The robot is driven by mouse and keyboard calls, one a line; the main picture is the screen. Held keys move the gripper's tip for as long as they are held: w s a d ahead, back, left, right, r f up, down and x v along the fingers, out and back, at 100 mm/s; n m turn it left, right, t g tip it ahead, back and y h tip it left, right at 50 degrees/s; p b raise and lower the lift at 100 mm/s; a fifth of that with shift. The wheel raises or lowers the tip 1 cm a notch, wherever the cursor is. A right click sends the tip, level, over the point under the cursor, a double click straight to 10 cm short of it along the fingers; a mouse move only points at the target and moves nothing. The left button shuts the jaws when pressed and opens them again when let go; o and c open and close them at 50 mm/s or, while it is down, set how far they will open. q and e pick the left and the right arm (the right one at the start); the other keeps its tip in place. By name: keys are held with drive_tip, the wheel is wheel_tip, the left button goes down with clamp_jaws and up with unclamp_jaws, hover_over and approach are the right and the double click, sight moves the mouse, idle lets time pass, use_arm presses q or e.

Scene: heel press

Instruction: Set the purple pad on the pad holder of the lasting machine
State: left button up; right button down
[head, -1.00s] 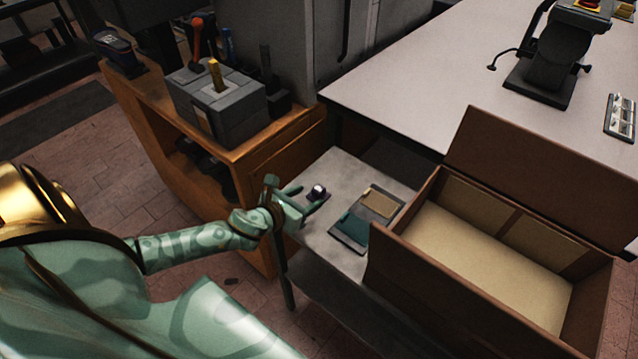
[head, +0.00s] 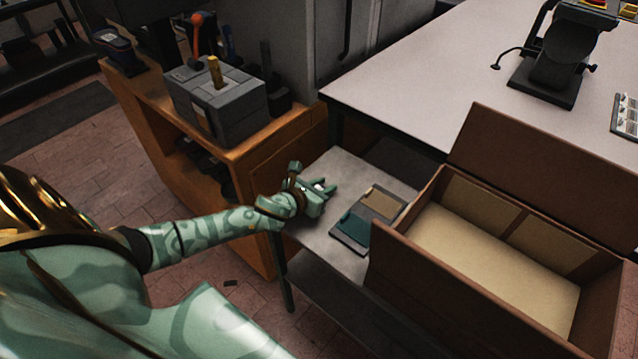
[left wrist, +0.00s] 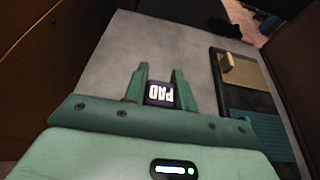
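The small purple pad (left wrist: 160,93), with white "PAD" lettering, is at the grey side table. In the left wrist view it sits between the two fingers of my left gripper (left wrist: 159,72), back from the tips. No clear gap shows on either side, but I cannot tell whether the fingers press on it. In the head view my left gripper (head: 322,188) is low over the side table and mostly hides the pad. A black machine (head: 552,60) stands on the white table; I cannot make out a pad holder on it. My right gripper is not in view.
A dark tray with a teal and a tan patch (head: 369,220) lies right of my left gripper. A wooden cabinet (head: 265,165) carries a grey block with tools. The white table (head: 420,90) is behind, largely clear.

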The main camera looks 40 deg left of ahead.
use_arm(q)
clamp_jaws()
drive_tip(key=shift+r, duration=0.1)
drive_tip(key=shift+r, duration=0.3)
wheel_tip(320, 180, up, 3)
drive_tip(key=shift+f+p, duration=0.15)
drive_tip(key=shift+p, duration=0.95)
drive_tip(key=s+d+r+p, duration=0.6)
drive_tip(key=s+d+r, duration=0.2)
drive_tip(key=s+r, duration=0.3)
drive_tip(key=d+r+b, duration=0.1)
drive_tip(key=d+r, duration=0.1)
drive_tip(key=r, duration=0.6)
drive_tip(key=w+d+r+y, duration=0.1)
drive_tip(key=d+r, duration=0.2)
drive_tip(key=r, duration=0.5)
drive_tip(key=shift+w+n+b, duration=0.2)
drive_tip(key=shift+n+b, duration=0.15)
drive_tip(key=shift+n, duration=0.05)
